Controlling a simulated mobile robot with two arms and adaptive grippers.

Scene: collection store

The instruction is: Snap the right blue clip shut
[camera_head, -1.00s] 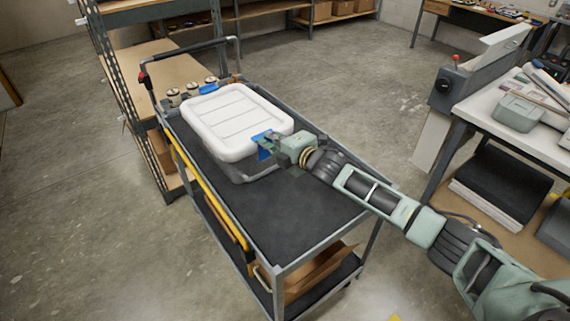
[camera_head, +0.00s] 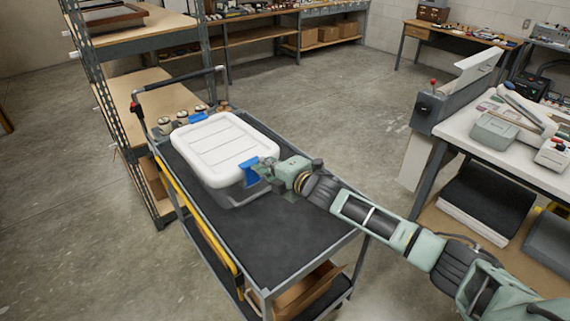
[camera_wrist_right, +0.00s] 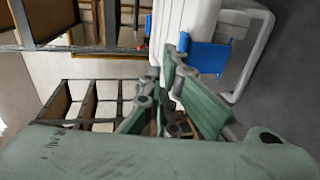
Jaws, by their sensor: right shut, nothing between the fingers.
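A box with a white ribbed lid (camera_head: 222,140) stands on the cart. The right blue clip (camera_head: 250,175) is on its near right side, partly behind my gripper. It also shows in the right wrist view (camera_wrist_right: 208,58), against the white lid edge. I cannot tell whether it is fully latched. My right gripper (camera_head: 264,168) is shut and empty, its fingertips right beside the clip; contact is unclear. In the wrist view its fingers (camera_wrist_right: 172,62) are just left of the clip. Another blue clip (camera_head: 197,117) is on the box's far side. My left gripper is not in view.
The cart's black top (camera_head: 265,225) is clear in front of the box. Several small jars (camera_head: 182,116) stand behind the box by the cart handle (camera_head: 180,78). A shelf rack (camera_head: 130,90) is at left, a worktable (camera_head: 490,125) at right.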

